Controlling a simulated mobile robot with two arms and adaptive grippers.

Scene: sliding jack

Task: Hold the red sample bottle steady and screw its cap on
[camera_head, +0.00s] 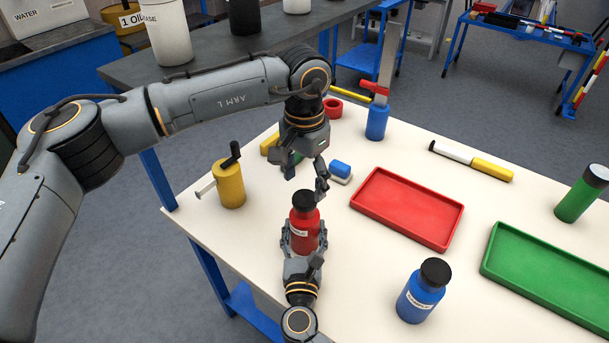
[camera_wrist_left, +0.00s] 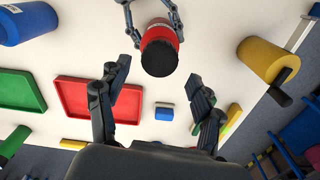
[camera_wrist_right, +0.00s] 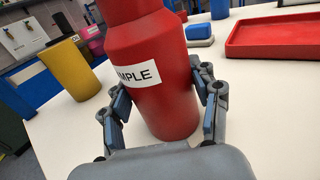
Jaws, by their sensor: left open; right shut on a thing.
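The red sample bottle (camera_head: 305,232) stands upright near the table's front edge, a white label on its side. Its black cap (camera_head: 303,201) sits on top of it; the left wrist view also shows the cap (camera_wrist_left: 159,58). I cannot tell how tightly it is seated. My right gripper (camera_head: 303,240) is shut around the body of the red bottle, with a finger on each side in the right wrist view (camera_wrist_right: 163,105). My left gripper (camera_head: 305,182) is open and empty, just above and behind the cap, apart from it.
A blue bottle (camera_head: 421,291) stands to the right. A red tray (camera_head: 407,208) and a green tray (camera_head: 548,273) lie further right. A yellow cylinder with a black handle (camera_head: 229,184) stands left. A small blue-topped block (camera_head: 340,171) lies behind the left gripper.

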